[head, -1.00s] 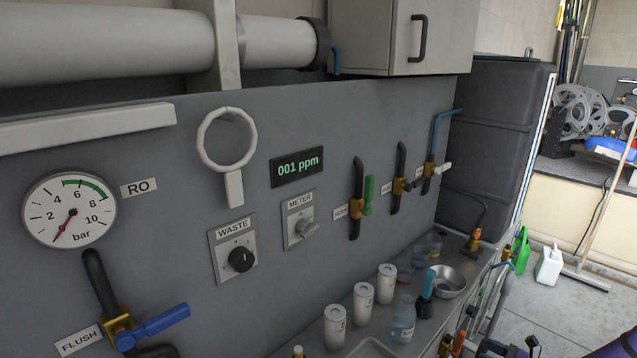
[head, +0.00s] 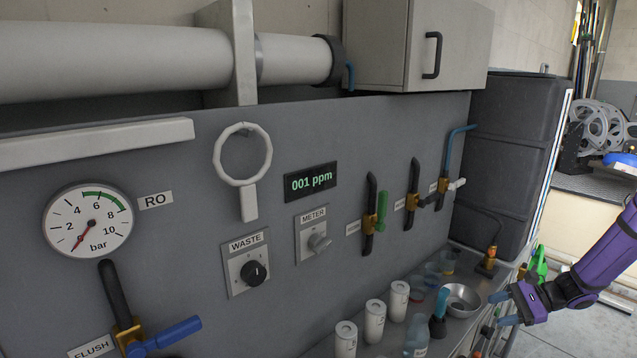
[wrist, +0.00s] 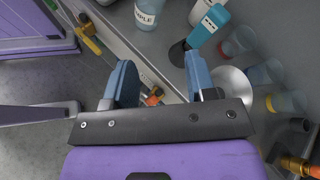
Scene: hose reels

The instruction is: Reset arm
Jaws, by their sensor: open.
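My gripper (head: 499,309) is at the lower right of the head view, at the end of my purple arm. It is in front of the counter edge, to the right of the metal bowl. In the wrist view its two blue fingers (wrist: 158,82) are spread apart with nothing held between them. Below and beyond them are the counter's front edge and the floor.
The wall panel carries a gauge (head: 88,222), a waste knob (head: 254,272) and valves. Open floor lies at the right.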

